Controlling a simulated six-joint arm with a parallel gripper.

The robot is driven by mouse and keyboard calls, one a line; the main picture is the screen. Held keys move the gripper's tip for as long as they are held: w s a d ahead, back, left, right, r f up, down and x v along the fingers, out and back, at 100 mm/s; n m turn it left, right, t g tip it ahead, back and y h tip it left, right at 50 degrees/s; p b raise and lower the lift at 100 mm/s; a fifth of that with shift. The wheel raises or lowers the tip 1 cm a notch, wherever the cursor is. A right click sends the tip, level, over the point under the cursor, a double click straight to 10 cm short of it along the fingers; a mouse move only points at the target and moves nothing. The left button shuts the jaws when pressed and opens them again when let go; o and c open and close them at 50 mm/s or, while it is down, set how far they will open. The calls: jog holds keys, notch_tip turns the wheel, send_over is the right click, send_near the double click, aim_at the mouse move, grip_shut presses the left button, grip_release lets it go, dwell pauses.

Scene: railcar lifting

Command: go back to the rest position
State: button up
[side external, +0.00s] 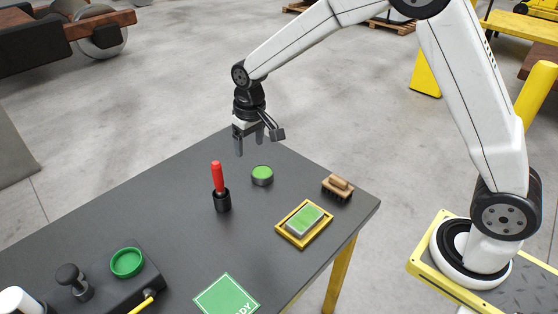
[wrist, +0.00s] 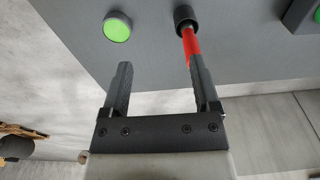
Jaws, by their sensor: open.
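My gripper (side external: 255,145) is open and empty above the far edge of the dark table (side external: 150,215). In the wrist view its two fingers (wrist: 160,85) stand apart with nothing between them. A round tin with a green top (side external: 262,175) stands on the table below and in front of the gripper. It also shows in the wrist view (wrist: 117,27). A red-handled tool (side external: 217,178) stands upright in a black holder (side external: 222,201), left of the tin. In the wrist view the red handle (wrist: 190,42) is partly hidden behind a finger.
A yellow tray (side external: 291,239) holds a green-topped block, with a wooden brush (side external: 338,186) behind it. A green card (side external: 227,296) lies at the front. A black control box (side external: 105,285) with a green ring (side external: 127,262) is at the left. The table's far left is clear.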

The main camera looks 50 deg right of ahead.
jog(key=s+d, duration=0.3)
jog(key=s, duration=0.7)
jog(key=s+d+f+t, duration=0.1)
jog(key=s+d, duration=0.2)
jog(key=s, duration=0.8)
jog(key=shift+t, duration=0.3)
jog(key=shift+w+f, duration=0.1)
